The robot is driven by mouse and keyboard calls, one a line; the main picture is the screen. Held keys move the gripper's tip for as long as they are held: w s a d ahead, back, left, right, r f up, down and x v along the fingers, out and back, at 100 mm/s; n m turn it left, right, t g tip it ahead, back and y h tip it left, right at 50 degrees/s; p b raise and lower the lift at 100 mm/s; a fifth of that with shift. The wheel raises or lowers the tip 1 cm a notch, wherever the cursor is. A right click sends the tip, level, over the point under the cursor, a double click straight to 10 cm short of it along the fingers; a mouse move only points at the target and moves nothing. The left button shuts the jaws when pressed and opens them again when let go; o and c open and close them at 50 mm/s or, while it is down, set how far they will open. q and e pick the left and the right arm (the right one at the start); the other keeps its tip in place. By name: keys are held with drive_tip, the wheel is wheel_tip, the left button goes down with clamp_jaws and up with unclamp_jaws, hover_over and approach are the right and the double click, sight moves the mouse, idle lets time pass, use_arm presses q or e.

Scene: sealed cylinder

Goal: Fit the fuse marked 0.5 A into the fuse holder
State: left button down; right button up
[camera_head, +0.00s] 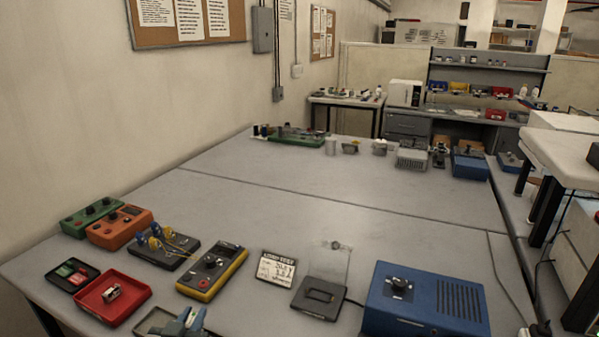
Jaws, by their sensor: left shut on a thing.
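My left gripper (188,319) is at the bottom edge, over a shallow grey tray (148,325). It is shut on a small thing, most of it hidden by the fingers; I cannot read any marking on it. A black base with an oblong recess (303,305), which looks like the fuse holder, lies to the right, with a clear upright panel (335,263) behind it. A red tray (94,312) to the left holds a small pale object (112,292); I cannot tell whether it is a fuse. My right gripper is not in view.
A blue box with a knob (425,300) stands right of the base. A dark tray (73,275) and orange box (120,226) are left. The table's middle is clear.

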sight(155, 324)
use_arm(q)
drive_tip(key=shift+w+d+r+n+y, duration=0.3)
drive_tip(key=shift+w+d+r+y, duration=0.1)
drive_tip(key=shift+w+d+r, duration=0.4)
drive_tip(key=shift+s+d, duration=0.1)
drive_tip(key=shift+s+a+f, duration=0.25)
drive_tip(key=shift+a+f, duration=0.1)
drive_tip(key=s+a+f+m+h, duration=0.1)
drive_tip(key=s+a, duration=0.1)
drive_tip(key=s+a+f+m+h, duration=0.1)
drive_tip(key=s+a+f+h, duration=0.1)
drive_tip(key=s, duration=0.1)
drive_tip(key=s+a+f+m+g+h, duration=0.1)
drive_tip(key=s+a+m+h, duration=0.1)
drive_tip(key=s+a, duration=0.1)
drive_tip(key=shift+f, duration=0.35)
drive_tip(key=shift+s+a+h, duration=0.45)
drive_tip(key=shift+s+h, duration=0.05)
drive_tip(key=shift+s, duration=0.05)
